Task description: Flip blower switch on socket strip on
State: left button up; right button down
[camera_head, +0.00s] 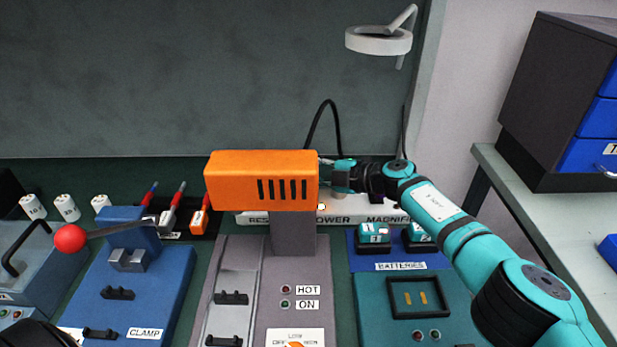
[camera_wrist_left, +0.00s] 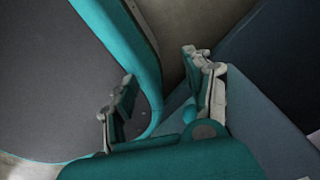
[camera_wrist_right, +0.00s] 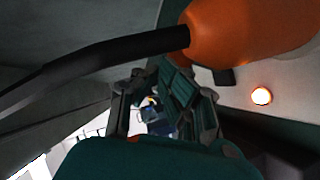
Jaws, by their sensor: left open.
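The white socket strip (camera_head: 350,218) lies at the back of the bench, partly behind the orange blower (camera_head: 262,180). Its labels read in part "RES", "OWER" and "MAGNIF". A small orange light (camera_head: 321,207) glows above "OWER"; it also shows bright in the right wrist view (camera_wrist_right: 261,96). My right gripper (camera_head: 335,176) is just right of the blower, above the strip; its fingers (camera_wrist_right: 150,80) show in the right wrist view, but their closure is unclear.
A black cable (camera_wrist_right: 110,60) runs from the blower's back, close to my right gripper. Batteries (camera_head: 374,233) stand in front of the strip. A clamp unit (camera_head: 130,285) with a red ball lever (camera_head: 70,238) is at left. A magnifier lamp (camera_head: 380,41) hangs above.

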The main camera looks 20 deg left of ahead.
jog(key=shift+w+f, duration=0.1)
jog(key=shift+f, duration=0.1)
dwell(0.4)
